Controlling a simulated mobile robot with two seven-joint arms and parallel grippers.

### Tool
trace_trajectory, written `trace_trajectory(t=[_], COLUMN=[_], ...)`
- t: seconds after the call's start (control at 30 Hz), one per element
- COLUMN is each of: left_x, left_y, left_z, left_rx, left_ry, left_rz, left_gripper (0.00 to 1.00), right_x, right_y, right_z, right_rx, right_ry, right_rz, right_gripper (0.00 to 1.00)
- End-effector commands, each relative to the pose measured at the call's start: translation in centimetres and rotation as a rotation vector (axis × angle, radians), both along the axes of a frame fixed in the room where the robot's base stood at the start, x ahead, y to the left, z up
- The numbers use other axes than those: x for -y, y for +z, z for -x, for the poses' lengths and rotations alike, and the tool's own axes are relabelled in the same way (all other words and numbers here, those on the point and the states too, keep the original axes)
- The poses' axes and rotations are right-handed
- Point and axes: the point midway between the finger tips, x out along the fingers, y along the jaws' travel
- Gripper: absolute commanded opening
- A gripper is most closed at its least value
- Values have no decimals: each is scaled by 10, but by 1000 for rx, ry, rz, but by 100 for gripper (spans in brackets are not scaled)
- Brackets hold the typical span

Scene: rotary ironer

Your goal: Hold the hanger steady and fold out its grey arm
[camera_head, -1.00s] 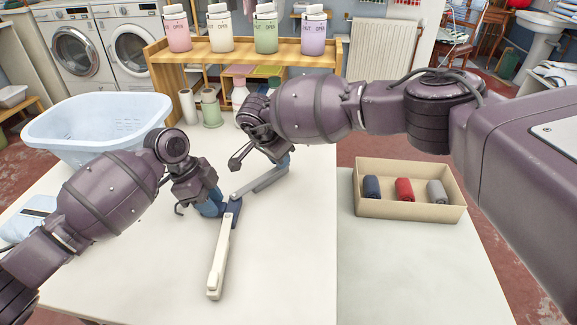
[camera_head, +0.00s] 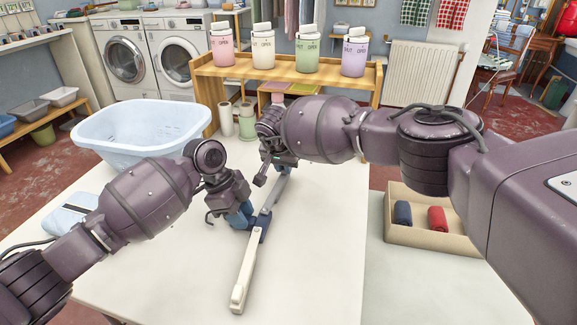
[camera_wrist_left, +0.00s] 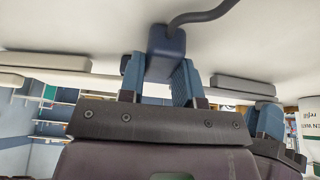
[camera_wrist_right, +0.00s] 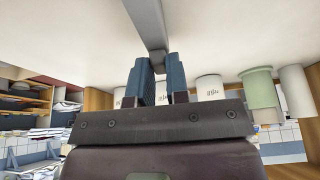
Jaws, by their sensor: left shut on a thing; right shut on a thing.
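The hanger lies on the white table (camera_head: 175,265). Its dark blue hub (camera_head: 260,228) joins a white arm (camera_head: 244,272), which points toward me, and a grey arm (camera_head: 272,193), which points away, nearly in line with it. My left gripper (camera_head: 241,216) is shut on the hub; in the left wrist view the hub (camera_wrist_left: 167,50) sits between the blue fingers, with the dark hook (camera_wrist_left: 205,14) curving off. My right gripper (camera_head: 277,168) is shut on the grey arm toward its outer end; the right wrist view shows that arm (camera_wrist_right: 148,25) between the fingers.
A pale blue laundry basket (camera_head: 140,128) stands at the table's back left. A beige box (camera_head: 420,240) with rolled cloths is at the right. A wooden shelf (camera_head: 290,72) with several pastel canisters stands behind. The table around the white arm is clear.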

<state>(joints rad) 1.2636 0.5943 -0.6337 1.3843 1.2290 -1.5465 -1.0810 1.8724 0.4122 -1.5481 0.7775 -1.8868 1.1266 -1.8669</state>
Motion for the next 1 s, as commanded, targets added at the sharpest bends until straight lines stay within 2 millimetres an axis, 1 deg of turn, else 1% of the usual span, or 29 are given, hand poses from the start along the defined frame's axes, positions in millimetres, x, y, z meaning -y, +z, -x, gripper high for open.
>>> trace_trajectory(t=[0.03,0.4,0.43,0.6,0.87,1.0], left_x=[0,0,0,0,0,0], left_y=[0,0,0,0,0,0], left_z=[-1,-1,-1,0,0,0], left_rx=[2,3,3,3,1,1], left_ry=[0,-1,-1,-1,-1,-1], left_rz=[1,1,1,1,0,0], left_gripper=[3,3,3,3,3,3], right_x=[-3,-4,-4,-3,-2,-2], right_y=[-1,-1,-1,-1,0,4], right_z=[1,1,1,1,0,1], right_rx=[-2,-2,-2,-3,-1,0], right_ry=[8,12,12,11,9,10], right_rz=[-2,-2,-2,-2,0,0], right_gripper=[0,0,17,43,43,43])
